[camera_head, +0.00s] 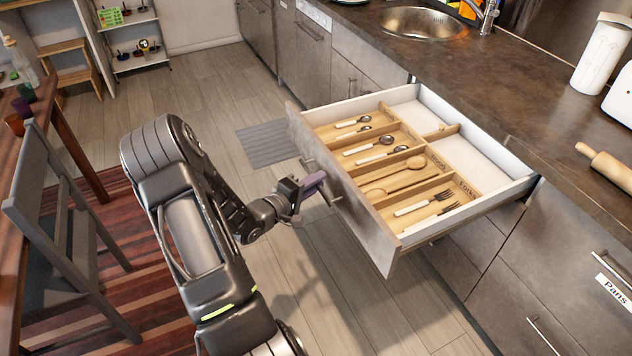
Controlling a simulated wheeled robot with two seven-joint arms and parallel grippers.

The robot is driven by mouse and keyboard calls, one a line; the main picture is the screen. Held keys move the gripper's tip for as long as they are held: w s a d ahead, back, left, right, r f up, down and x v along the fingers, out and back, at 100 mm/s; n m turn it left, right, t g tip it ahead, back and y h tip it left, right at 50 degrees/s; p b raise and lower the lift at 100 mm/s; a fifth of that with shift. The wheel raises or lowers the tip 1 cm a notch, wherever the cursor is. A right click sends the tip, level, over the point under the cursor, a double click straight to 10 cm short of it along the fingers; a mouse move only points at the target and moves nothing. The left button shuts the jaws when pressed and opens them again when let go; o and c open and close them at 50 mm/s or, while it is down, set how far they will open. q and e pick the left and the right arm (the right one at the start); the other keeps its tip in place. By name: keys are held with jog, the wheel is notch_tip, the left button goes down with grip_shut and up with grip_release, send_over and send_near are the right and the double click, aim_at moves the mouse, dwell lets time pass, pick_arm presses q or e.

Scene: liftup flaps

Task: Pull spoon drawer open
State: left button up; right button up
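The spoon drawer (527,186) stands pulled well out from the counter. Its wooden divider tray holds spoons (352,122) at the far end, wooden spoons (395,176) in the middle and forks (425,203) at the near end. The drawer's grey front panel (375,235) faces left and carries a bar handle (322,183). My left gripper (318,186) is at that handle, on the outer side of the panel. Its fingers are small and partly hidden, so I cannot tell whether they close on the handle. My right gripper is not in view.
A dark counter (460,85) with a sink (422,22) runs above the drawers. A chair (60,235) and a table are at left. A grey mat (268,143) lies on the open floor.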

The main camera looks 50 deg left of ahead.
pick_arm(q)
jog(key=shift+s, duration=0.1)
jog(key=v, duration=0.7)
jog(key=shift+s, duration=0.3)
dwell(0.3)
